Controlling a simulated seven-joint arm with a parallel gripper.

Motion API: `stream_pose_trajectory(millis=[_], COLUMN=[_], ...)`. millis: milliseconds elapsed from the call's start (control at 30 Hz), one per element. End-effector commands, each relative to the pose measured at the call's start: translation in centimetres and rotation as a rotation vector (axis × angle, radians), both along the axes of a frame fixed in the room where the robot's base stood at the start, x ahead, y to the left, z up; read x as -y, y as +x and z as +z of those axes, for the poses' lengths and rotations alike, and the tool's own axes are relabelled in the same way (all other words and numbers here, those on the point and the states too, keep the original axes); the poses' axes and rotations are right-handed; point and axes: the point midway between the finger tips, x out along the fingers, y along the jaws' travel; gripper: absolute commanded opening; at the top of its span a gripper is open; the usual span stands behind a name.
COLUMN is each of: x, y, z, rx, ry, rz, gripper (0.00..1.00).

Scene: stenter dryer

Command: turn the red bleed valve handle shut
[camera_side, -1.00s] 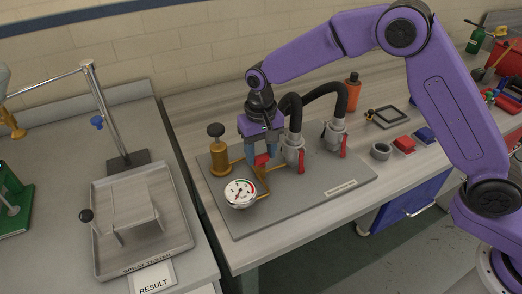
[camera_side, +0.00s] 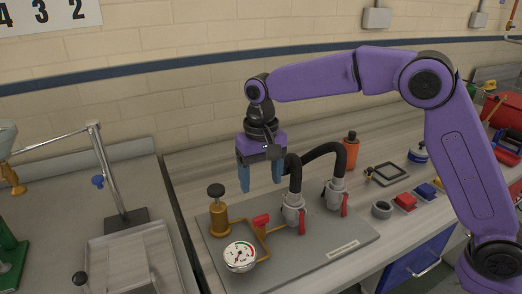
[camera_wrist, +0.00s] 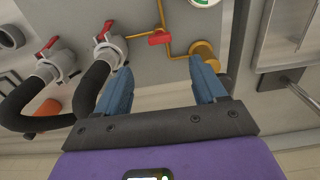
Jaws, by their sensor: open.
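The red bleed valve handle (camera_side: 261,220) sits on a thin brass pipe on the grey panel (camera_side: 330,256), between the brass knob fitting and the larger grey valves. In the wrist view the handle (camera_wrist: 160,38) lies roughly left-right, across the pipe stretch coming from the top edge. My gripper (camera_side: 261,183) is open and empty above the handle, pointing down, with clear space between its blue fingertips and the handle. In the wrist view the handle shows just beyond the gap between the fingertips (camera_wrist: 160,67).
A pressure gauge (camera_side: 240,256) stands in front of the handle. A brass fitting with black knob (camera_side: 219,212) is left. Two grey valves with red levers (camera_side: 293,210) (camera_side: 337,194) and black hoses stand close on the right. The space above the panel's front is free.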

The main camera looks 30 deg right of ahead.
Motion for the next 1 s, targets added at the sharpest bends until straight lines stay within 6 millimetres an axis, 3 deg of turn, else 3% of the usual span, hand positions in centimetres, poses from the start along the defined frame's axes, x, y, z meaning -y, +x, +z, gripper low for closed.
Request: stream_pose_trajectory(millis=[200, 400, 1000], x=[0.0, 0.0, 0.0], y=[0.0, 0.0, 0.0], z=[4.3, 6.3, 6.8], rx=[0.004, 0.002, 0.000], ry=[0.002, 0.001, 0.000], rz=[0.000, 0.000, 0.000], gripper=[0.70, 0.70, 0.70])
